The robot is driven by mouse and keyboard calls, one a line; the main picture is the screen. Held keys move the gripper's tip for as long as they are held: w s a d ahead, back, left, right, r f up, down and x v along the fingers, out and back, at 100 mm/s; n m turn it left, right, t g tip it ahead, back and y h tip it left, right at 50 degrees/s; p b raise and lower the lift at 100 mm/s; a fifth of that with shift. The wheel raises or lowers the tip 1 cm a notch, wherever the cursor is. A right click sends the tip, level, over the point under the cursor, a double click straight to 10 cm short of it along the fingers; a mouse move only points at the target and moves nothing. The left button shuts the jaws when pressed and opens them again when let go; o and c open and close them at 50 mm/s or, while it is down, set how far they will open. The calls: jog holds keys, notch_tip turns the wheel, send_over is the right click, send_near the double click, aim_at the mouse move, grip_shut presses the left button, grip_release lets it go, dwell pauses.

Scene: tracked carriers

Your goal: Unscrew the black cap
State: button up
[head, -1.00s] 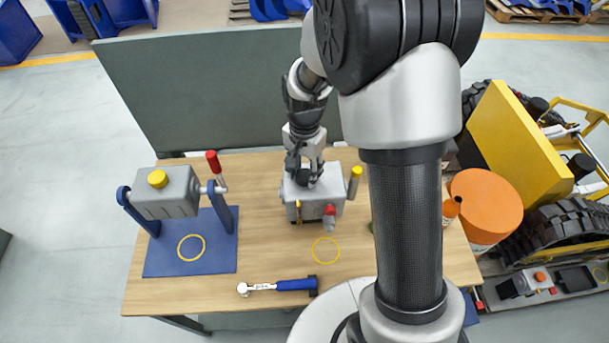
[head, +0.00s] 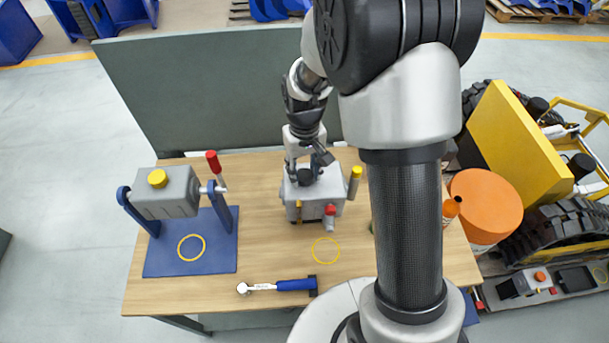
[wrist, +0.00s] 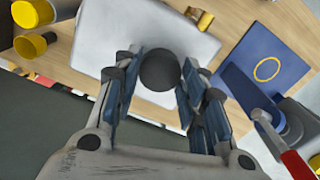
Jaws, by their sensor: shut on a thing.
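The black cap (head: 305,178) sits on top of a light grey box (head: 330,205) on the wooden table. The cap also shows in the wrist view (wrist: 160,70) as a dark round top between my fingers. My gripper (head: 304,170) comes down from above and is shut on the cap, one finger at each side. The box top (wrist: 112,32) lies below the fingers in the wrist view. The cap's lower edge and any thread are hidden.
A yellow-capped post (head: 355,173) and a red-topped spout (head: 330,211) stand close to the cap. A grey tank on a blue stand (head: 150,262) is at left. A blue-handled wrench (head: 290,285) lies in front.

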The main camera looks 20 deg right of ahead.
jog(key=n, duration=0.4)
jog(key=shift+n, duration=0.4)
jog(key=n, duration=0.2)
jog(key=shift+n, duration=0.3)
jog(key=n, duration=0.6)
jog(key=shift+n, duration=0.4)
jog(key=o, duration=0.9)
